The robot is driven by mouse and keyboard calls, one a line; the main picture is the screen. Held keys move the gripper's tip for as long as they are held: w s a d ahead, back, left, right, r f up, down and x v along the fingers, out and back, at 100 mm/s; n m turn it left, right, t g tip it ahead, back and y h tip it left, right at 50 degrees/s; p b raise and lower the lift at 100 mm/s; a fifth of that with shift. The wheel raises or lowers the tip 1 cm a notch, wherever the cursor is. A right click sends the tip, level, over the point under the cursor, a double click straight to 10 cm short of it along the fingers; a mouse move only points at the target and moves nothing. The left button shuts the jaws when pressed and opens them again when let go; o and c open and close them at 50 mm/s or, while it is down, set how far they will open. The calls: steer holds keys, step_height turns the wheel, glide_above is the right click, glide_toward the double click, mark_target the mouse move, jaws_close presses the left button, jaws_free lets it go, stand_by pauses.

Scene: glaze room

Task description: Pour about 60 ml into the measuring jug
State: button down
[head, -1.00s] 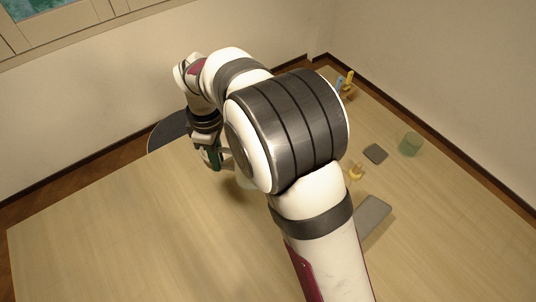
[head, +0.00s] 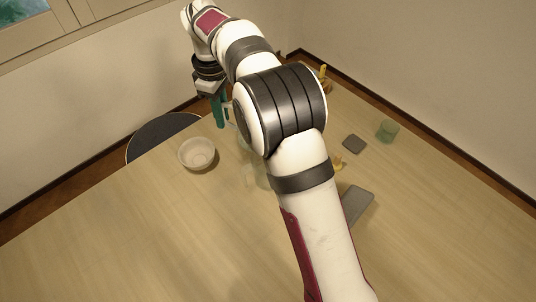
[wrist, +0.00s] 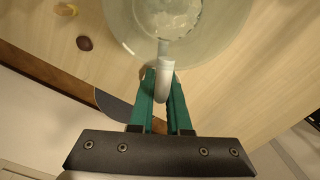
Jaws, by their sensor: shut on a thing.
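The vessel's round rim fills the top of the wrist view, and something whitish shows inside. I cannot tell its level. In the head view my gripper (head: 218,110) is at the far side of the table, beyond a white bowl (head: 197,154). My arm hides most of the held vessel there. Another pale see-through shape (head: 250,176) shows beside my arm, partly hidden; I cannot tell whether it is the measuring jug.
A grey flat slab (head: 356,205) lies beside my arm. A dark round seat (head: 160,135) is beyond the table's far left edge. The front left of the table is clear.

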steer(key=w+d+m, duration=0.6)
steer(key=w+d, duration=0.5)
steer(key=d, duration=0.4)
step_height(320, 180, down, 13)
steer(key=shift+w+r, duration=0.1)
steer(key=shift+r, duration=0.05)
steer(key=shift+s+a+f+t+h, duration=0.3)
steer(key=shift+s+a+t+h, duration=0.15)
steer(key=shift+t+h, duration=0.35)
step_height(320, 180, up, 7)
steer(key=s+a+t+h, duration=0.2)
steer(key=t+h, duration=0.5)
steer(key=shift+s+a, duration=0.2)
steer(key=shift+a, duration=0.05)
